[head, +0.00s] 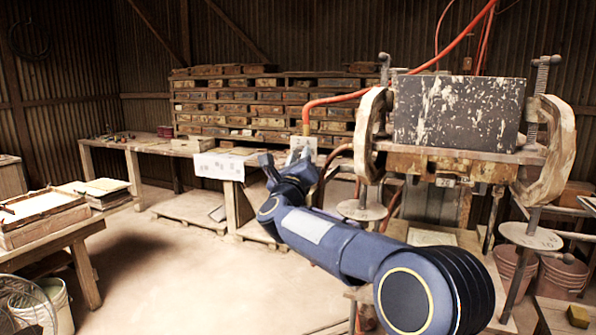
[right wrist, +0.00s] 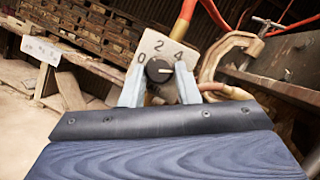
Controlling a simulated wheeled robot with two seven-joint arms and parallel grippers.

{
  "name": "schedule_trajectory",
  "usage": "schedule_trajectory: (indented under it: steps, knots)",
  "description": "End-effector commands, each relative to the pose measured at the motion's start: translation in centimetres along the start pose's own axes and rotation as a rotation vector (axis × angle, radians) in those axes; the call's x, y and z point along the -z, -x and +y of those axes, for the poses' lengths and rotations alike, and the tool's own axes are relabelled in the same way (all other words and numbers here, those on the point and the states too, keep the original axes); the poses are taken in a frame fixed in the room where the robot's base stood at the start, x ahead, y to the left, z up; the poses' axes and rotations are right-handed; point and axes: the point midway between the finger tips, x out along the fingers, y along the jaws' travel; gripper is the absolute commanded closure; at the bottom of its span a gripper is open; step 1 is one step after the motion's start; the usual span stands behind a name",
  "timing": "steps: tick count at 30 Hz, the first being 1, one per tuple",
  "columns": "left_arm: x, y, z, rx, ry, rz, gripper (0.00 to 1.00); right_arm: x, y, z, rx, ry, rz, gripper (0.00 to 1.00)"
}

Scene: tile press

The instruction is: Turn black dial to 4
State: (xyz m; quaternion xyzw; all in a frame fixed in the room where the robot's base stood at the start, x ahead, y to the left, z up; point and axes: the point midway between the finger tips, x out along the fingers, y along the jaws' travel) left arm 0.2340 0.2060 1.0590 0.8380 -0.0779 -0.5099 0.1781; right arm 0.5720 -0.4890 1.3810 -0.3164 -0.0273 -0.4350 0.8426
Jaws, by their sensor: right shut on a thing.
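The black dial (right wrist: 159,70) sits on a pale plate (right wrist: 151,47) marked 0, 2 and 4 in the right wrist view. Its light pointer mark lies on the right side of the knob, pointing roughly rightward, a little below the 4. My right gripper (right wrist: 160,75) is shut on the dial, with one pale finger on each side. In the head view the right gripper (head: 284,163) reaches up to the plate (head: 303,144) under the orange hose; the dial itself is hard to make out there. My left gripper is not in view.
An orange hose (head: 309,115) rises above the plate. A long workbench (head: 140,143) and stacked tiles (head: 250,100) stand behind.

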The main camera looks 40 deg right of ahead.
Motion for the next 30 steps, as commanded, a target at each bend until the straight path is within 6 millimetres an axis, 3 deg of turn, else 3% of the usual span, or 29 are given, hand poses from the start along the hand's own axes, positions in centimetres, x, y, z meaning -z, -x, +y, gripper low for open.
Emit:
schedule_trajectory:
  steps: [5, 18, 30]
  knots:
    - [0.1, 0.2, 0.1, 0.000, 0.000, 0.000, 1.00, -0.2, -0.1, -0.4, -0.065, 0.152, 0.006, 0.94]
    - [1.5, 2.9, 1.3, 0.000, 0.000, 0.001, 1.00, -0.5, -0.2, -0.7, -0.204, 0.480, 0.018, 0.94]
    - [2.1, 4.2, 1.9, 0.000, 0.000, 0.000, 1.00, -0.4, -0.1, -0.7, -0.257, 0.606, 0.021, 0.94]
